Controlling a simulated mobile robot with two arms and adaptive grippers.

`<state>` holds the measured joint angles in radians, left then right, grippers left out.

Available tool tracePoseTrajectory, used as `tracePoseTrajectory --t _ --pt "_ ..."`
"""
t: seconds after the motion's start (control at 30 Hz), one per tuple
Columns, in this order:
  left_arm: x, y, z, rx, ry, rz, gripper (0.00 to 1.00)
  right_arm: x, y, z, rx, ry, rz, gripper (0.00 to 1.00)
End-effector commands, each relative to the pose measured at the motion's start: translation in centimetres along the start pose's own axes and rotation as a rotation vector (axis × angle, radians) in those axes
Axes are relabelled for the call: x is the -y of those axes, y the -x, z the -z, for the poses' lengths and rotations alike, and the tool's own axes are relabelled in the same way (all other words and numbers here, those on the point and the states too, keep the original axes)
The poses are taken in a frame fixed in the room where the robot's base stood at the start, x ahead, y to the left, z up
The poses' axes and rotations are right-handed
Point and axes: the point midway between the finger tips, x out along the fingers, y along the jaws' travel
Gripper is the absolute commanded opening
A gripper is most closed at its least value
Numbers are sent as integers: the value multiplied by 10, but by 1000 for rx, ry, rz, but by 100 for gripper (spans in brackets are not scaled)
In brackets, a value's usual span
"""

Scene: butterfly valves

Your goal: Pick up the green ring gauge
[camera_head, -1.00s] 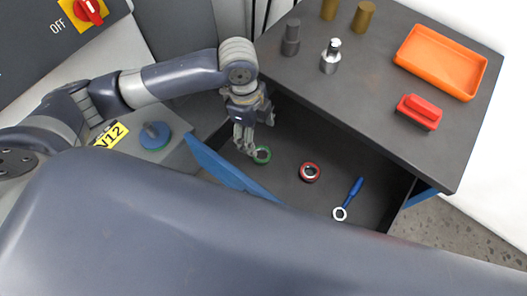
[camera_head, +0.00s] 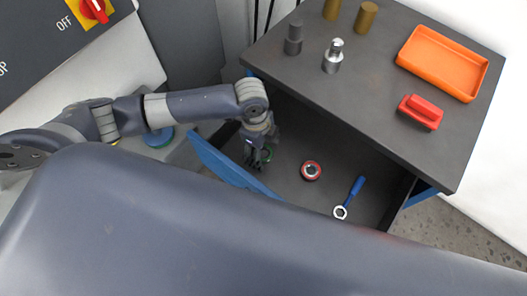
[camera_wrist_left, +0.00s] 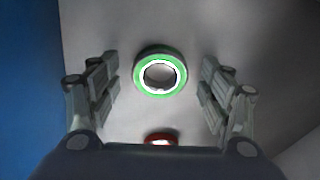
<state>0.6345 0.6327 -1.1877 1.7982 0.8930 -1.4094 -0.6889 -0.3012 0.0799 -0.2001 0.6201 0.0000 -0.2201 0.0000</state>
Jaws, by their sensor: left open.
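The green ring gauge (camera_wrist_left: 160,92) lies on the drawer floor, seen from above in the left wrist view between my two open fingers. It is a green ring with a bright inner rim, and no finger touches it there. In the head view the green ring (camera_head: 267,154) is mostly hidden by my left gripper (camera_head: 256,164), which reaches down into the open drawer over it. The left gripper (camera_wrist_left: 160,90) is open and empty. My right gripper does not show.
A red ring gauge (camera_head: 311,171) and a blue-handled ring tool (camera_head: 350,196) lie in the drawer. The blue drawer front (camera_head: 228,168) stands close by the left gripper. Metal cylinders, an orange tray (camera_head: 442,64) and a red block (camera_head: 420,112) are on the cabinet top.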

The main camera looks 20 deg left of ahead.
Motion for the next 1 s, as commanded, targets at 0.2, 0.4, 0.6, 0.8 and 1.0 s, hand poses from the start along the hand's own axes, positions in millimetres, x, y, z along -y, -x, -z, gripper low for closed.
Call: tracePoseTrajectory --t 0.2,0.4,0.6,0.8,1.0 --pt "0 0 0 0 0 0 34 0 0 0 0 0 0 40" --pt "0 1 0 -1 0 1 15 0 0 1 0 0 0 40" --pt "1 4 1 -1 0 1 15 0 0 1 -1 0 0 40" --pt "2 34 5 -3 -2 6 15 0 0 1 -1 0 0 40" --pt "2 74 10 -2 -1 5 15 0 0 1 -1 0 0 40"
